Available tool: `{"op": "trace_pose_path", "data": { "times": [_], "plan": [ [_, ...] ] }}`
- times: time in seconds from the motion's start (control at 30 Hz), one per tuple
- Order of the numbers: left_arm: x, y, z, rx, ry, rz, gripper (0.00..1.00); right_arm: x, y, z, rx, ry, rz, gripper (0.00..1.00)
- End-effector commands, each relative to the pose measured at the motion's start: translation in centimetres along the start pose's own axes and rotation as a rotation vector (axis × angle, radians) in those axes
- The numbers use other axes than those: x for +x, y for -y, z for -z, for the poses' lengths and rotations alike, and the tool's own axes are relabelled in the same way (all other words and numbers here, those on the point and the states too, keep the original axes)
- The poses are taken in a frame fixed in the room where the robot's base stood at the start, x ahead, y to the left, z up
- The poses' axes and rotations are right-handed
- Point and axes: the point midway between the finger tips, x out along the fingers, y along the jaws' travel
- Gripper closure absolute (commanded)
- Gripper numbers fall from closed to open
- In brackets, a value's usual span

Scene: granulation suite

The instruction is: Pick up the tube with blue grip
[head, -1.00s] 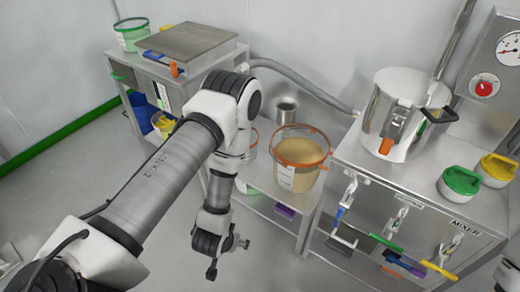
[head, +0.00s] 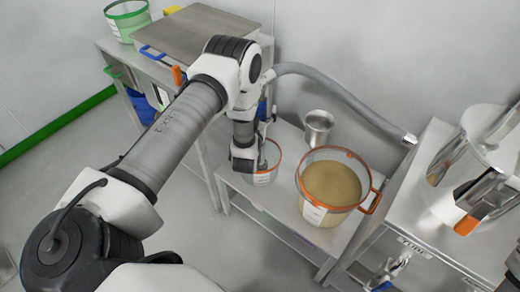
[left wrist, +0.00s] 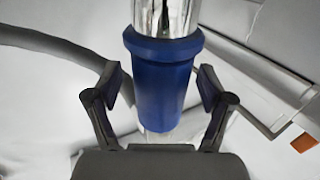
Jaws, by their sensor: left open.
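The tube with blue grip shows large in the left wrist view, with its blue grip (left wrist: 163,85) below a shiny metal section (left wrist: 166,16). My left gripper (left wrist: 160,98) is open, one finger on each side of the blue grip, with gaps visible on both sides. In the head view my left gripper (head: 262,160) is low over a small orange-rimmed tub (head: 266,176). A small blue piece (head: 262,109) shows just beside my forearm there. It may be the same grip, but most of it is hidden.
A bucket of tan powder (head: 331,186) and a steel cup (head: 318,127) stand on the low bench. A grey hose (head: 345,98) runs behind them. A steel mixing pot (head: 468,160) stands on the right counter. A cart with a scale platform (head: 195,38) is at the back left.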

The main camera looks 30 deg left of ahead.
Motion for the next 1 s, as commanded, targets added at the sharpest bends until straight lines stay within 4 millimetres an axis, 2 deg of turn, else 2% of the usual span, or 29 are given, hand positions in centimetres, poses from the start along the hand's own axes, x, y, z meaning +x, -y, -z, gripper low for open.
{"op": "trace_pose_path", "data": {
  "times": [0.07,0.2,0.3,0.57,0.73,0.87,1.0],
  "plan": [
    [0.0,0.0,0.0,0.000,0.000,0.000,0.19,0.0,0.0,0.0,-0.001,0.000,0.000,1.00],
    [0.0,0.0,0.0,0.000,0.000,0.000,0.69,0.0,0.0,0.0,-0.001,0.000,0.000,1.00],
    [0.0,0.0,0.0,0.000,0.000,0.000,1.00,0.0,0.0,0.0,-0.001,0.000,0.000,1.00],
    [0.0,0.0,0.1,-0.001,-0.002,-0.001,1.00,0.0,0.0,0.0,-0.001,0.000,0.000,1.00],
    [0.0,0.0,1.2,-0.002,-0.002,0.000,1.00,-0.1,0.0,0.0,-0.001,0.000,0.000,1.00],
    [0.1,-0.1,3.8,-0.003,-0.005,-0.001,1.00,-0.1,0.0,0.0,-0.001,0.000,0.000,1.00],
    [0.0,0.0,7.3,-0.004,-0.004,0.000,1.00,-0.1,0.0,0.0,-0.001,0.000,0.000,1.00]
  ]
}}
